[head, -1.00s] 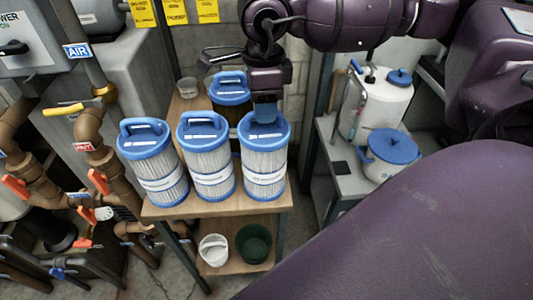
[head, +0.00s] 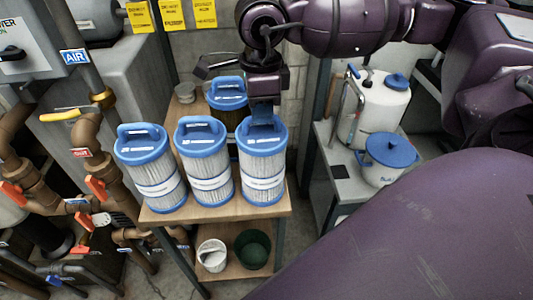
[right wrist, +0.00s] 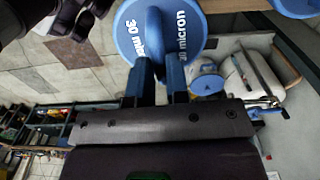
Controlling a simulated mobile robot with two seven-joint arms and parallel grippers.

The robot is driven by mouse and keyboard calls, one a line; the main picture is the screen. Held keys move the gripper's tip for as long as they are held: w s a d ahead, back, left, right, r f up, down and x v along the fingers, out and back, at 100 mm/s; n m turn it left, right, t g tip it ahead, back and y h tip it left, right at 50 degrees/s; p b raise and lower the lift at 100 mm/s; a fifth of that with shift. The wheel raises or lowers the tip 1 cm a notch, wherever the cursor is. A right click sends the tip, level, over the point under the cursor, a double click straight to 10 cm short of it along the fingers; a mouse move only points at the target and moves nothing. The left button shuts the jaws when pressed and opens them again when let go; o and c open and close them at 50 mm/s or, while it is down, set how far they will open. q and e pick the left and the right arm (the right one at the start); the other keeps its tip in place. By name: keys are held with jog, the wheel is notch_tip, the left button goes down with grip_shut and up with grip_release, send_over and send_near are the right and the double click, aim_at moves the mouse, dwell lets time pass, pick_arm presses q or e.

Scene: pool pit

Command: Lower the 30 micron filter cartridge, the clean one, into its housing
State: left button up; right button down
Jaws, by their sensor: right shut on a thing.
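Three white pleated filter cartridges with blue caps and loop handles stand in a front row on a wooden bench: left (head: 155,176), middle (head: 210,172) and right (head: 262,172). My right gripper (head: 265,113) comes down from above onto the right cartridge and is shut on its handle. In the right wrist view the gripper's fingers (right wrist: 165,75) straddle the handle of a blue cap (right wrist: 190,22) marked "30 micron". The cartridge looks upright on the bench. A fourth cartridge (head: 229,96), brownish below its blue cap, stands behind. I cannot make out the housing.
The bench (head: 225,212) has a lower shelf with a white bucket (head: 212,255) and a green bucket (head: 253,249). Brown pipes with orange valve handles (head: 95,188) crowd the left. A white container (head: 380,108) and a blue-lidded pot (head: 388,160) stand on a grey shelf at the right.

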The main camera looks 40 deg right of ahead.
jog(key=shift+r, duration=0.15)
jog(key=shift+r, duration=0.35)
jog(key=shift+r+p, duration=0.6)
jog(key=shift+r, duration=0.2)
jog(key=shift+r+p, duration=0.6)
jog(key=shift+r, duration=0.65)
